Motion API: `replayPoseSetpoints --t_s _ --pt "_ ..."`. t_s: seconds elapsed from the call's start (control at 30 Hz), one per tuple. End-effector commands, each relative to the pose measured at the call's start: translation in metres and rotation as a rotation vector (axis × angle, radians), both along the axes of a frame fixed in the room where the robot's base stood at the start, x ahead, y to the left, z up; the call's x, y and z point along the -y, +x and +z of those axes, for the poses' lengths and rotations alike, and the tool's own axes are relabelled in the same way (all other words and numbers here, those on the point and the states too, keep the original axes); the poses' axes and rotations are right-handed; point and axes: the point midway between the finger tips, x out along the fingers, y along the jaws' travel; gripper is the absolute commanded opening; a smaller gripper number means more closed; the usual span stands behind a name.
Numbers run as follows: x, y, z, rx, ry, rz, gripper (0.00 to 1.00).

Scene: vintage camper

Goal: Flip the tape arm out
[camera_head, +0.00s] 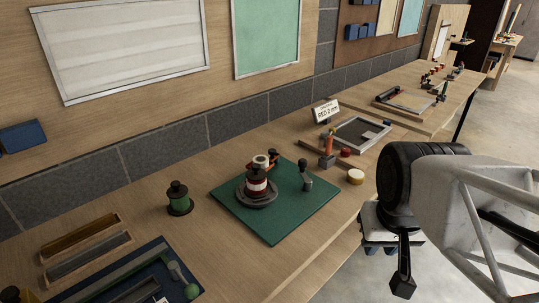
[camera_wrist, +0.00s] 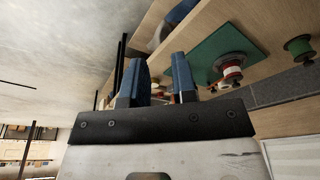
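A round dark turntable (camera_head: 257,199) with a red-and-white spool (camera_head: 257,183) stands on a green mat (camera_head: 275,228) on the bench. A small orange-brown piece with a white roll (camera_head: 261,161) is close behind the spool; I cannot tell for certain whether this is the tape arm. A short dark upright tool (camera_head: 306,178) stands at the mat's right side. In the wrist view the spool (camera_wrist: 228,68) and the green mat (camera_wrist: 219,44) lie to the right of the fingers. My gripper (camera_wrist: 159,65) is open and empty, its two fingers apart, away from the mat.
A green spool (camera_head: 179,200) stands left of the mat. A "RED 2 mm" sign (camera_head: 325,112), an orange-handled tool (camera_head: 327,150), a yellow-white round tub (camera_head: 355,176) and a grey tray (camera_head: 341,138) lie to the right. Wooden and blue trays (camera_head: 88,238) fill the near left.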

Motion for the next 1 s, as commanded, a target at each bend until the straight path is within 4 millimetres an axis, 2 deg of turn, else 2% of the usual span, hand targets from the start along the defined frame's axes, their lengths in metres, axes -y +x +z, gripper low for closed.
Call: replayPoseSetpoints --t_s 0.03,0.13,0.17,0.47,1.0 --pt "-0.001 0.002 -0.001 -0.004 0.008 -0.005 0.18" --pt "-0.004 0.006 -0.002 -0.013 0.032 -0.022 0.02" --pt "-0.006 0.008 -0.002 -0.017 0.042 -0.029 0.0" --pt "-0.027 0.038 -0.01 -0.085 0.197 -0.143 0.0" --pt "-0.072 0.115 -0.028 -0.246 0.536 -0.434 0.0"
